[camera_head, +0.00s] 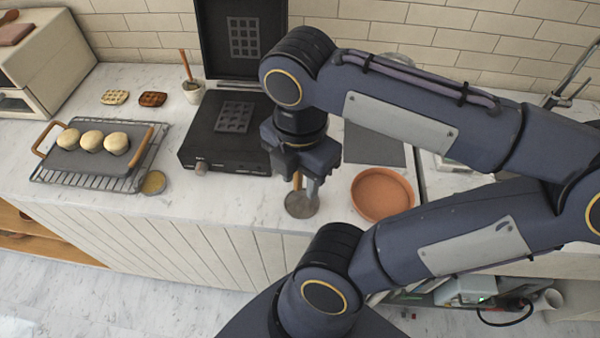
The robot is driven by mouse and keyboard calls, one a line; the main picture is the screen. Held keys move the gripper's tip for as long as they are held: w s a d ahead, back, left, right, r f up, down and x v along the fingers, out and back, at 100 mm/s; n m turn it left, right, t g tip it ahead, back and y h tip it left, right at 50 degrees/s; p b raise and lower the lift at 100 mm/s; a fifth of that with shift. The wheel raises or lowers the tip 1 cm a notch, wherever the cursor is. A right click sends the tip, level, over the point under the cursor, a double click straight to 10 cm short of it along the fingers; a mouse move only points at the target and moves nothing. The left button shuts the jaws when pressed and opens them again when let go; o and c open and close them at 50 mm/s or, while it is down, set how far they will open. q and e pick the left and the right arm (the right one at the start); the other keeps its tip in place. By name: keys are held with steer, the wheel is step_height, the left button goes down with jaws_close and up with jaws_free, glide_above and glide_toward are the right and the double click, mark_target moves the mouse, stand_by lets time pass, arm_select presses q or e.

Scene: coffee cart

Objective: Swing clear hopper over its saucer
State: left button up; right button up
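A round terracotta saucer-like dish (383,193) lies on the counter right of my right gripper. I cannot make out a clear hopper; my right arm hides part of the counter behind it. My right gripper (301,184) points down over the front of the counter, left of the dish. Its fingers look apart. A small tool with a wooden handle and a round grey metal disc (301,205) shows below and between the fingers; I cannot tell whether they touch it. My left gripper is not in view.
A black waffle iron (225,130) stands open left of my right gripper. A wire rack (141,170) holds a grey tray with buns. Two waffles (152,99) and a small pot (192,92) are behind.

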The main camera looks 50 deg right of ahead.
step_height(320, 180, up, 8)
steer(key=shift+f, duration=0.1)
stand_by(0.5)
stand_by(0.5)
